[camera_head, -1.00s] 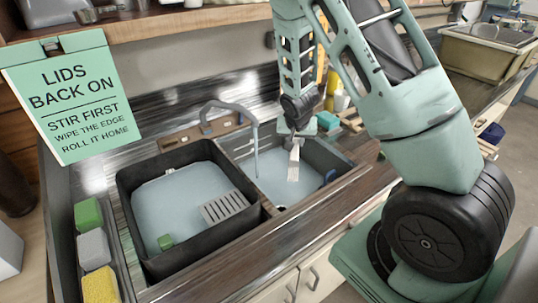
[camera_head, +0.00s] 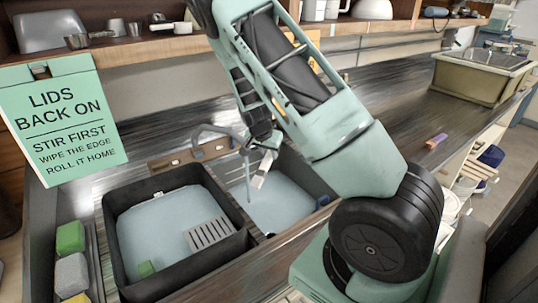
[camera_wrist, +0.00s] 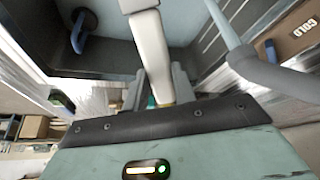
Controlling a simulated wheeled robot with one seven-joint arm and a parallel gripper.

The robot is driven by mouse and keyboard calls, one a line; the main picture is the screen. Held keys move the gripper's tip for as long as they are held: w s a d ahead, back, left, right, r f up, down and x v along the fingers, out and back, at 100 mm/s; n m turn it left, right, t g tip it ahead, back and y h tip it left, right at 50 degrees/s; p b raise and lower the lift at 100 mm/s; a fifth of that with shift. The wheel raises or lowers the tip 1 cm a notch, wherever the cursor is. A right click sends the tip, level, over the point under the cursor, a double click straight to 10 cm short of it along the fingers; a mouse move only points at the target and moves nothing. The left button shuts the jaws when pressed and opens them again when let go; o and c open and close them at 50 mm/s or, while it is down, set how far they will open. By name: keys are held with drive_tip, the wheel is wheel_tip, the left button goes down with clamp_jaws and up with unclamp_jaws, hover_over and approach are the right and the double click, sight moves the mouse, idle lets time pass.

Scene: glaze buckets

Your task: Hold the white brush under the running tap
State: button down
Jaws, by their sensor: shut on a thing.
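My gripper (camera_head: 264,146) is shut on the white brush (camera_head: 259,176) and holds it over the right basin (camera_head: 285,200). The brush hangs head down, tilted to the lower left. In the wrist view, my gripper (camera_wrist: 160,95) grips the brush's yellowish handle end, and the white brush (camera_wrist: 150,45) extends away from it. The grey tap (camera_head: 215,132) arches over from the back left, with a thin vertical line below its spout. The brush is just right of that line, with a small gap in the head view. The tap (camera_wrist: 265,68) is right of the brush in the wrist view.
Sponges (camera_head: 71,270) stand in a tray at left.

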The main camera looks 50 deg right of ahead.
drive_tip(key=w+d+f+b, duration=0.2)
drive_tip(key=w+d, duration=0.5)
drive_tip(key=w, duration=0.3)
drive_tip(key=shift+f+b, duration=0.3)
drive_tip(key=shift+b, duration=0.05)
drive_tip(key=shift+w, duration=0.1)
idle(0.5)
drive_tip(key=shift+d, duration=0.1)
drive_tip(key=shift+s+d, duration=0.35)
drive_tip(key=shift+d, duration=0.05)
drive_tip(key=s+a, duration=0.4)
drive_tip(key=s, duration=0.2)
drive_tip(key=shift+s+a, duration=0.25)
drive_tip(key=shift+s, duration=0.1)
idle(0.5)
idle(0.8)
idle(0.4)
